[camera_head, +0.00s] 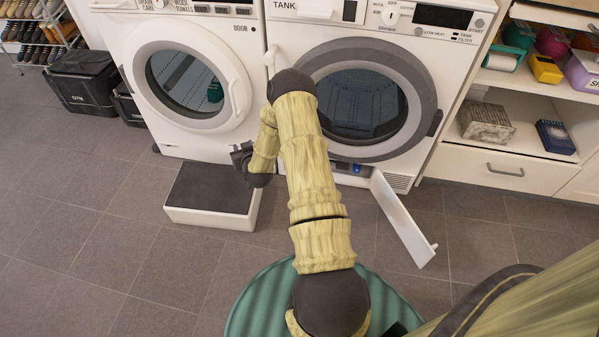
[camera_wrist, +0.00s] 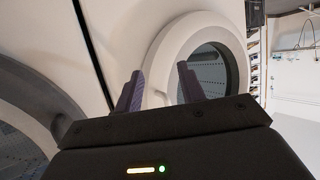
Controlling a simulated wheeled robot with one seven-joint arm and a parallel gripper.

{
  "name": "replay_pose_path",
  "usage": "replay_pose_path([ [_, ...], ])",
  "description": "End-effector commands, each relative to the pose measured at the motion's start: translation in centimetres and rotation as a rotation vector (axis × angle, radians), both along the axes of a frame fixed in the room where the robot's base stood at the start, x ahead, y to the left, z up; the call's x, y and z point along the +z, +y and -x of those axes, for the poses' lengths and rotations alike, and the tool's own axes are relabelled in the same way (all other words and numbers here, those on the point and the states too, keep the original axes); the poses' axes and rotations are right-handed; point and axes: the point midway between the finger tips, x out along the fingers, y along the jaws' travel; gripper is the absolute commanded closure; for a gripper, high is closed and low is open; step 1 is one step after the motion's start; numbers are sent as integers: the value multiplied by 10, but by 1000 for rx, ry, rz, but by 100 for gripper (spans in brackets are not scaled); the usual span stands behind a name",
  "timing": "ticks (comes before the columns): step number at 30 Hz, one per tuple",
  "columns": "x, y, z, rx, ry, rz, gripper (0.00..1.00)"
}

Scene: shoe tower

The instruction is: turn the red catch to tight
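I cannot make out the red catch in either view. In the head view, a white flap (camera_head: 403,222) hangs open at the bottom of the right machine (camera_head: 434,60). Behind it is a low recess with a small blue part (camera_head: 357,168), partly hidden by my arm. My gripper (camera_wrist: 160,88) is open and empty in the wrist view, with its two dark purple fingers apart. They point toward the front of the left machine and its round door (camera_wrist: 174,47). In the head view my gripper (camera_head: 242,154) hangs above the low step, left of the recess.
The left machine (camera_head: 190,135) stands beside the right one, both with round doors shut. A low step with a dark top (camera_head: 212,187) stands before the left machine. A black crate (camera_head: 85,85) is at the left and shelves (camera_head: 525,90) at the right. The tiled floor is otherwise largely clear.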

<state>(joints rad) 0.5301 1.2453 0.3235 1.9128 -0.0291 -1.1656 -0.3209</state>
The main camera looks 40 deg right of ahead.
Motion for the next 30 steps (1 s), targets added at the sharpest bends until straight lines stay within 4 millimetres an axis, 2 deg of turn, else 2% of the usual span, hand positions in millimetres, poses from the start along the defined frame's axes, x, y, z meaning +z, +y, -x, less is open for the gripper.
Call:
replay_pose_path([
  [1,-43,-13,5,-46,-31,4,61],
  [3,-76,-29,11,-110,-83,20,61],
  [8,-150,-63,38,-272,-187,70,61],
  [12,-211,-87,73,-428,-259,131,61],
  [15,-240,-98,97,-518,-292,173,61],
  [20,-255,-105,116,-587,-317,211,61],
  [30,-253,-106,116,-589,-319,213,61],
])
